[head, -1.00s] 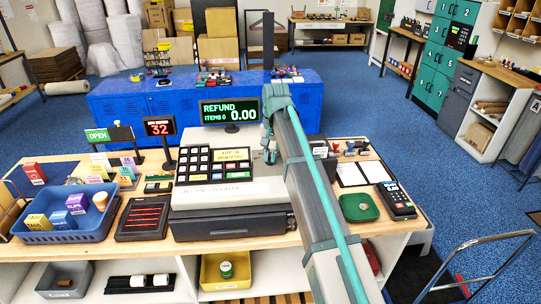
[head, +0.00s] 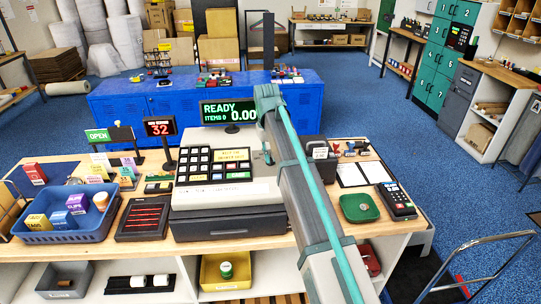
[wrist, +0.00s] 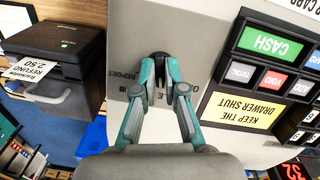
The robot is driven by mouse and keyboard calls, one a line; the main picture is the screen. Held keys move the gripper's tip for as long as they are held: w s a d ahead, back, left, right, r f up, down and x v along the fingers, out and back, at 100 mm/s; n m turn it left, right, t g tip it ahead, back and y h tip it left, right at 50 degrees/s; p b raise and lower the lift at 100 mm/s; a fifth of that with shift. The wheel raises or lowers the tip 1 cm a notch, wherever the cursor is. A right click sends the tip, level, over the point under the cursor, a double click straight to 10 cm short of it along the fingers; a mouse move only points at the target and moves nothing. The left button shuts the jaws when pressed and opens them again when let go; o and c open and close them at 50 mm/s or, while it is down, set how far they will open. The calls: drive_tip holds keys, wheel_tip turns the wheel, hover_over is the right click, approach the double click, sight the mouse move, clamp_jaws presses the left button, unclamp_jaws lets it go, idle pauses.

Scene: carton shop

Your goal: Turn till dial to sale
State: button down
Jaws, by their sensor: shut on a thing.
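The till (head: 203,215) stands on the counter in the head view, with its keypad, yellow note and drawer. Its display (head: 214,110) reads READY, ITEMS 0, 0.00. The dial (wrist: 161,56) is a small black knob on the till's grey panel in the wrist view. My gripper (wrist: 161,68) is shut on the dial, one fingertip on each side. Printed labels around it are upside down; REPORT reads at left, and part of another word shows beside the right finger. The dial's pointer is hidden. In the head view my arm covers the dial and most of the gripper.
A black printer (wrist: 60,55) with a refund slip stands beside the till in the wrist view. In the head view a blue tray (head: 62,232) of small boxes is at left. A green dish (head: 359,208) and a card terminal (head: 396,201) are at right.

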drive_tip(key=shift+s+f+n, duration=0.25)
drive_tip(key=shift+f+n, duration=0.1)
drive_tip(key=shift+n, duration=0.25)
drive_tip(key=c, duration=1.2)
unclamp_jaws()
drive_tip(key=shift+c, duration=0.2)
drive_tip(key=shift+w, duration=0.1)
drive_tip(key=shift+w+r, duration=0.15)
drive_tip(key=shift+r, duration=0.3)
wheel_tip(320, 180, up, 12)
drive_tip(key=shift+s+a+f, duration=0.25)
drive_tip(key=shift+a, duration=0.15)
